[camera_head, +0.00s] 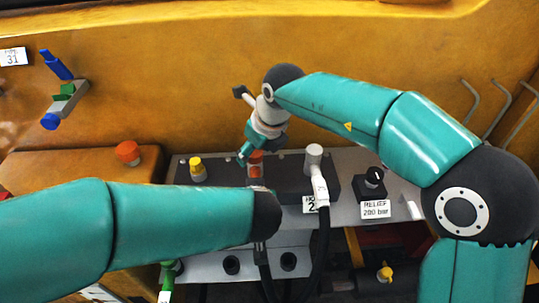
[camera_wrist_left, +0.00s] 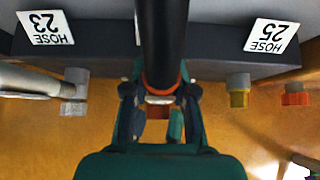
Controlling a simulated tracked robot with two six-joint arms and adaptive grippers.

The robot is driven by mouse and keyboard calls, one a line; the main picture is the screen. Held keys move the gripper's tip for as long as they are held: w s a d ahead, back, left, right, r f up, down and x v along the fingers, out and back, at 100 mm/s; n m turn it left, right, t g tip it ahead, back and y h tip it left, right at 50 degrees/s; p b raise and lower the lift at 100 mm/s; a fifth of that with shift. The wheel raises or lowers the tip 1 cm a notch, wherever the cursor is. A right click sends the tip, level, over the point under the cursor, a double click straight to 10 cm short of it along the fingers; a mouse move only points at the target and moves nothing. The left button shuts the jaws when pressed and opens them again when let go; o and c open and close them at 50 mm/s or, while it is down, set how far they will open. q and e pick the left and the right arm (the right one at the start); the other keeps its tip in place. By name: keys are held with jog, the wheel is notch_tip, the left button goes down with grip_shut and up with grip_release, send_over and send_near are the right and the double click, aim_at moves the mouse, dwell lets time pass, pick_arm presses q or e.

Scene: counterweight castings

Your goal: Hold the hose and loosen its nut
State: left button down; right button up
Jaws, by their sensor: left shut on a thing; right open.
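The black hose (camera_wrist_left: 163,40) runs between the fingers of my left gripper (camera_wrist_left: 160,105) in the left wrist view. That gripper is shut on it. An orange band (camera_wrist_left: 161,84) shows around the hose by the fingers. In the head view my left forearm hides this gripper, and a piece of the hose (camera_head: 264,275) shows below it. My right gripper (camera_head: 246,153) is open above the dark fitting block (camera_head: 225,181). Its tips are close to an orange-red fitting (camera_head: 256,158) on the block. I cannot clearly make out the nut, nor tell whether the right fingers touch anything.
A pale elbow fitting (camera_head: 314,157) with a hose stands close to the right. A yellow cap (camera_head: 197,167) and an orange cap (camera_head: 127,152) stand to the left. A black relief knob (camera_head: 375,177) is farther right.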

jog(key=v, duration=0.5)
jog(key=s+d, duration=0.7)
jog(key=s, duration=0.2)
jog(key=shift+s, duration=0.25)
jog(key=shift+w+d+f, duration=0.1)
